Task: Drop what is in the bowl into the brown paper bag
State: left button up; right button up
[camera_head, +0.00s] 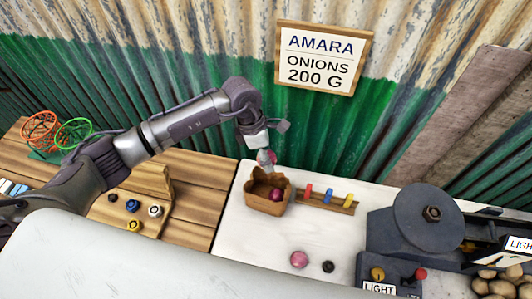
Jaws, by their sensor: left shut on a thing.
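A brown paper bag (257,205) stands open on the white tabletop. A reddish-purple onion (277,195) shows in its mouth. My left gripper (266,160) is over the bag's back edge, pointing down, shut on a second pinkish onion (267,157). That onion is partly hidden by the fingers, and I cannot tell if it touches the bag. Another pink onion (299,259) lies on the white tabletop in front of the bag, beside a small black object (328,267). I cannot make out a bowl. My right gripper is not in view.
A wooden rack (345,207) with red, blue and yellow pieces stands right of the bag. A dark balance (430,220) fills the right, near potatoes (497,284). Weights (132,206) sit on a wooden stand at left. A sign (322,60) hangs behind.

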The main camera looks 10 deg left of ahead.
pick_arm(q)
notch_tip(320, 180, down, 5)
jog(key=shift+r+b, duration=0.15)
jog(key=shift+b, duration=0.8)
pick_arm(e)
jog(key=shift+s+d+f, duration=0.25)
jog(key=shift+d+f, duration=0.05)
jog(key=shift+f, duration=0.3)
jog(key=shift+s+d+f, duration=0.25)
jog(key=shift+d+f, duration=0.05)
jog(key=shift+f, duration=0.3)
pick_arm(q)
jog(key=o, duration=1.4)
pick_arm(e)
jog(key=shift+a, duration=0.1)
pick_arm(q)
jog(key=shift+a+r, duration=0.1)
jog(key=shift+r, duration=0.2)
jog(key=v, duration=1.1)
jog(key=shift+r, duration=0.2)
